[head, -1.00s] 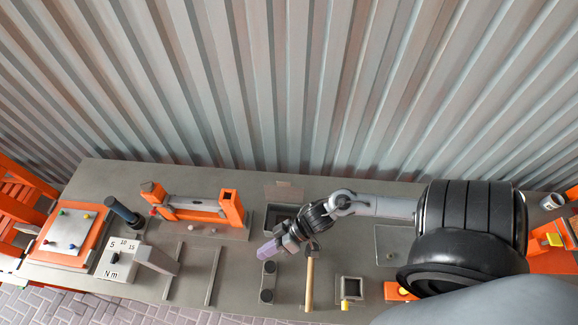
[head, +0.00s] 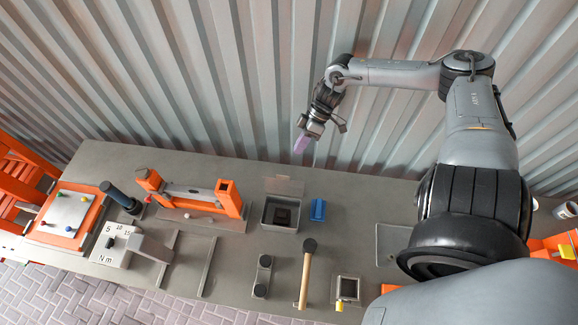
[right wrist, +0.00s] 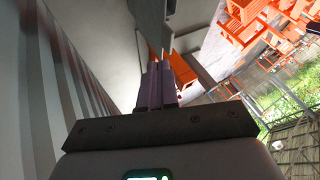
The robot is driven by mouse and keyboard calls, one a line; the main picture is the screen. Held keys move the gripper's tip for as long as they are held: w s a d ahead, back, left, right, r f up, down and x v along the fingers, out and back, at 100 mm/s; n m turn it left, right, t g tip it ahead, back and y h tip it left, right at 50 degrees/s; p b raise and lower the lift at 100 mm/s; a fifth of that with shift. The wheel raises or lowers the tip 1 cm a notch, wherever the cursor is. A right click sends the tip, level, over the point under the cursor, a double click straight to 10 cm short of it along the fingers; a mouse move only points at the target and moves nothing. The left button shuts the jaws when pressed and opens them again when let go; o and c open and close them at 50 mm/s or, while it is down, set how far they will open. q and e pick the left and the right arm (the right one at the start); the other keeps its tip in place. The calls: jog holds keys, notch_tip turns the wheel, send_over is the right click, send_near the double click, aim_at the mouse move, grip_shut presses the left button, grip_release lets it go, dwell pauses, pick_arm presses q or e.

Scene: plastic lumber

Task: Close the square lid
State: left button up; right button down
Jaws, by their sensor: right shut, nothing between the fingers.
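An open grey box (head: 279,227) with a dark object inside stands near the middle of the bench's back half. Its flat grey lid (head: 284,186) is open, at the back rim of the box. My right gripper (head: 302,143) has purple fingers pressed together and empty. It is raised behind the box, in front of the corrugated wall in the picture, apart from the lid. Its shut fingers also show in the right wrist view (right wrist: 158,86). A grey plate lies beyond them there; I cannot tell whether it is the lid. My left gripper is not in view.
A blue block (head: 318,209) stands right of the box. A hammer (head: 305,275) and a small square dark-topped block (head: 347,289) lie in front. An orange frame (head: 228,197) is to the left. The corrugated wall (head: 230,80) bounds the back.

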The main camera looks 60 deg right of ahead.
jog(key=b+x, duration=0.3)
jog(key=x, duration=0.5)
jog(key=shift+a+f+b, duration=0.2)
jog(key=shift+b, duration=0.1)
jog(key=shift+w+a, duration=0.1)
jog(key=shift+a, duration=0.05)
